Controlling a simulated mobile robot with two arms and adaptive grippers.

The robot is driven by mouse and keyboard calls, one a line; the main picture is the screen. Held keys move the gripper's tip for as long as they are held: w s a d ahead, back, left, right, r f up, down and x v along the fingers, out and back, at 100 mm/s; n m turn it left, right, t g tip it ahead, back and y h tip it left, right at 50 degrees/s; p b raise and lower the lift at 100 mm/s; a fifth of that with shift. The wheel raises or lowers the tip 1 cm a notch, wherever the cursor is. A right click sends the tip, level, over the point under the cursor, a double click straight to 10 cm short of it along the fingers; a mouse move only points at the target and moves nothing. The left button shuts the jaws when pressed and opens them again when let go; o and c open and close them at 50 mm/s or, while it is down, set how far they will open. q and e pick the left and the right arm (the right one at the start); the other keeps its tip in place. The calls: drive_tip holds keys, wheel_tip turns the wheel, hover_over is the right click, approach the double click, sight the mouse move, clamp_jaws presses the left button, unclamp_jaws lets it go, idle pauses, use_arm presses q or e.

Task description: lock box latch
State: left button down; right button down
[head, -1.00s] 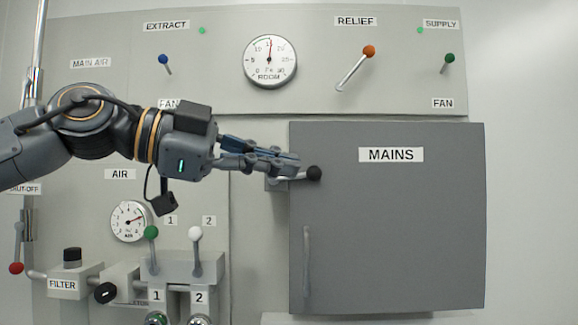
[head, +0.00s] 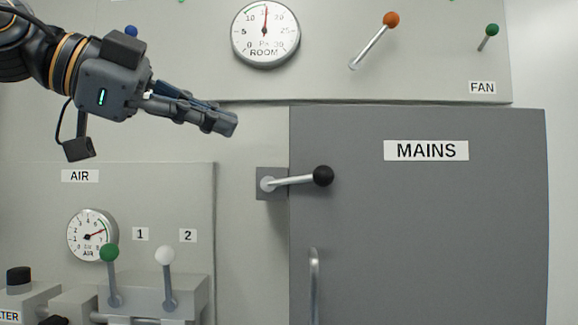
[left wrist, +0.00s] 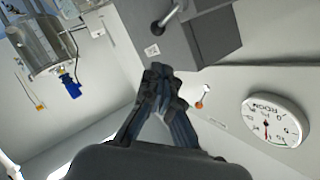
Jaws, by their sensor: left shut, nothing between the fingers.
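The grey box labelled MAINS (head: 430,230) has its door flush and closed-looking at the right in the head view. Its latch (head: 292,180) is a silver lever with a black ball knob, pivoted on a grey plate at the box's left edge. The lever points right, nearly level and tilted slightly up, with the knob over the door. My left gripper (head: 230,125) is shut and empty, up and to the left of the latch, apart from it. In the left wrist view its fingertips (left wrist: 160,75) are together below part of a grey box (left wrist: 205,30). My right gripper is not in view.
A vertical door handle (head: 314,285) is on the box's left side. Above are a ROOM gauge (head: 266,32), an orange-knobbed lever (head: 375,40) and a green-knobbed lever (head: 489,36). Lower left are an AIR gauge (head: 92,235) and levers with green (head: 109,253) and white (head: 165,255) knobs.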

sight(312, 181)
use_arm(q)
drive_tip(key=p+x, duration=0.1)
drive_tip(key=x, duration=0.2)
drive_tip(key=p+x, duration=0.2)
drive_tip(key=x, duration=0.2)
drive_tip(key=p+x, duration=0.2)
drive_tip(key=x, duration=0.1)
drive_tip(key=shift+w+d+f, duration=0.15)
drive_tip(key=shift+w+f, duration=0.05)
drive_tip(key=shift+f, duration=0.2)
drive_tip(key=shift+w+f+p, duration=0.35)
drive_tip(key=shift+w+f, duration=0.05)
drive_tip(key=shift+f, duration=0.25)
drive_tip(key=shift+w+f, duration=0.1)
drive_tip(key=shift+f, duration=0.05)
drive_tip(key=shift+d, duration=0.1)
drive_tip(key=b, duration=0.2)
drive_tip(key=f+b, duration=0.1)
drive_tip(key=shift+w+d+f+b, duration=0.15)
drive_tip(key=shift+f+b, duration=0.1)
drive_tip(key=shift+b, duration=0.45)
drive_tip(key=shift+r, duration=0.15)
